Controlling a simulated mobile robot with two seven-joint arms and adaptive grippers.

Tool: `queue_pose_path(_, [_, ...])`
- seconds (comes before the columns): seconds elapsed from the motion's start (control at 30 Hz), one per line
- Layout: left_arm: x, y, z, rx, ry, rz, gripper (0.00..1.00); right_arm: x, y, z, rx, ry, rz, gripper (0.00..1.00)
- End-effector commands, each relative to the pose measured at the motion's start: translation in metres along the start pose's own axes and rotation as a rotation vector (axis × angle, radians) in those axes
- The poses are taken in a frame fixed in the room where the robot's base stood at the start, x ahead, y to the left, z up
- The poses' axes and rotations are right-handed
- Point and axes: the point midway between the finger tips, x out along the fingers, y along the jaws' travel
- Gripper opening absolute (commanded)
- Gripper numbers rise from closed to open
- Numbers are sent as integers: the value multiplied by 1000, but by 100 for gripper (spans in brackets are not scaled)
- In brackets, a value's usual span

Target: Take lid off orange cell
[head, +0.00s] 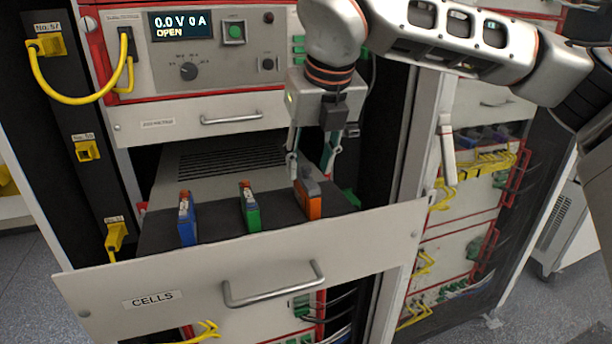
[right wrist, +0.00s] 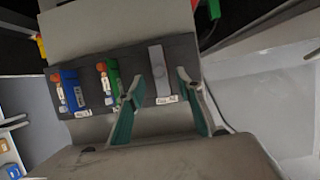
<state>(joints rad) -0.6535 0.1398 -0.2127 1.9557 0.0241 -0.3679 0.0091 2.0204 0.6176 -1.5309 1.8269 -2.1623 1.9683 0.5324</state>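The orange cell (head: 314,206) stands upright at the right of the row in the open drawer. A grey lid (head: 309,186) sits on its top. In the right wrist view the grey lid (right wrist: 158,70) shows from above, and no orange shows there. My right gripper (head: 311,163) is above the orange cell, pointing down. In the right wrist view the open fingers (right wrist: 160,82) appear on either side of the lid's near end. I cannot tell whether a finger touches the lid. My left gripper is not in view.
A blue cell (head: 187,220) and a green cell (head: 249,208) stand left of the orange one. The drawer front (head: 380,240), marked CELLS, has a bar handle. A closed drawer (head: 170,128) and a panel reading OPEN (head: 183,25) are above. Yellow cables (head: 72,98) hang left.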

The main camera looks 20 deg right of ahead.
Motion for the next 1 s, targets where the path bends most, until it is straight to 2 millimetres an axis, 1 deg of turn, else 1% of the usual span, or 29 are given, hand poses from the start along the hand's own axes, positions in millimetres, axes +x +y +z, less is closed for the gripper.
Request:
queue_pose_path(0.03, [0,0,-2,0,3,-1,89,7,1,-1,0,2,0,35])
queue_pose_path(0.1, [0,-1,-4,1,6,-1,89,16,1,-1,0,2,0,35])
queue_pose_path(0.2, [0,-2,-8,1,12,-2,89,23,1,0,0,1,1,35])
queue_pose_path(0.43, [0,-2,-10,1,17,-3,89,24,0,0,0,0,0,35])
queue_pose_path(0.47, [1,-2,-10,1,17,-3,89,24,0,0,0,0,0,33])
queue_pose_path(0.5, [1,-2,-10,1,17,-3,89,24,0,0,0,0,0,22])
queue_pose_path(0.57, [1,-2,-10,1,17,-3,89,24,0,0,0,0,0,7])
queue_pose_path(0.6, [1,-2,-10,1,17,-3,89,24,0,0,0,0,0,4])
queue_pose_path(1.0, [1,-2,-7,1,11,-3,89,22,0,1,0,-1,0,4])
